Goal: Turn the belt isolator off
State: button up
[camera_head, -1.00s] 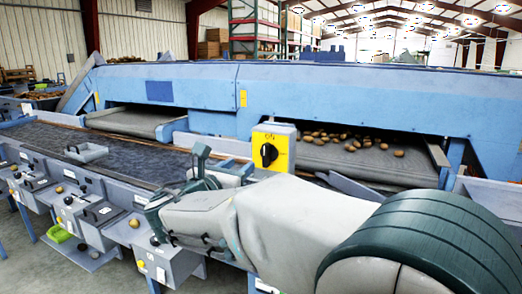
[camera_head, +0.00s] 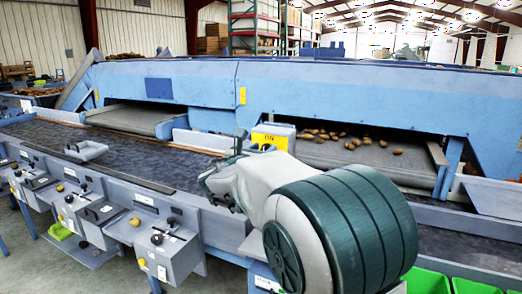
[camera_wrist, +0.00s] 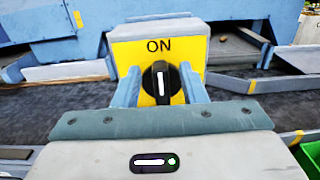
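The belt isolator is a yellow-faced grey box (camera_wrist: 184,50) with a black rotary knob (camera_wrist: 160,82). In the wrist view the knob's white pointer stands upright, toward the word ON. My gripper (camera_wrist: 161,72) is open, with one blue finger on each side of the knob. The fingers look close to the knob, but I cannot tell whether they touch it. In the head view only the top of the isolator (camera_head: 268,139) shows; my arm hides the knob and my gripper's fingertips.
A long blue grader housing (camera_head: 200,85) runs behind, with potatoes (camera_head: 352,141) on a grey belt at right. A dark belt (camera_head: 60,140) runs left of my arm. Grey control boxes (camera_head: 165,250) line the front. Green crates (camera_head: 428,280) stand at lower right.

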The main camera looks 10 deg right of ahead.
grip_shut()
jog(key=shift+f+m+b, duration=0.15)
jog(key=shift+m+b, duration=0.15)
jog(key=shift+b, duration=0.25)
jog(key=f+m+b, duration=0.1)
jog(key=m+b, duration=0.4)
jog(key=b, duration=0.3)
jog(key=s+d+m+b, duration=0.1)
jog(key=m+b, duration=0.5)
jog(key=b, duration=0.2)
jog(key=d+f+m+b, duration=0.1)
jog(key=m+b, duration=0.5)
jog(key=b, duration=0.2)
jog(key=shift+s+f, duration=0.3)
jog(key=shift+m, duration=0.3)
